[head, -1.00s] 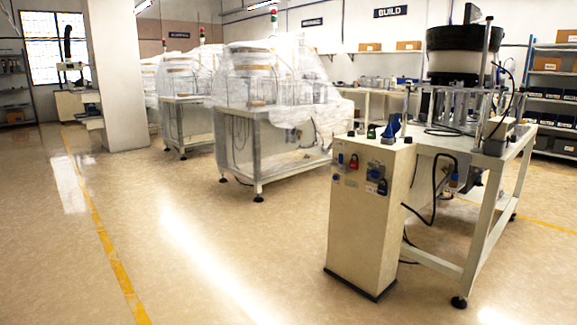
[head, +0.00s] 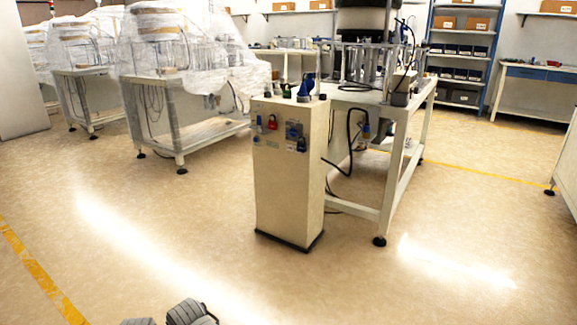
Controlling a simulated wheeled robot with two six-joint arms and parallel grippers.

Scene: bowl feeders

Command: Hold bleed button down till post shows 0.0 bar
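A cream post (head: 281,180) stands on the floor just right of the middle, upright. Its upper front carries a red padlock-like part (head: 273,122), a blue part (head: 259,122) and a dark blue-grey fitting (head: 294,130). Its top carries a dark blue cone-shaped part (head: 303,92) and a small green part (head: 287,91). I cannot tell which is the bleed button, and no pressure reading is legible. Grey ribbed pads of my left gripper (head: 165,318) show at the bottom edge, well short of the post; their opening is unclear. My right gripper is out of view.
A white-framed machine table (head: 398,172) stands right behind the post, with a black cable (head: 350,150) between them. Plastic-wrapped machines (head: 185,50) stand at back left. A blue-trimmed bench (head: 540,75) is at far right. The floor before the post is clear.

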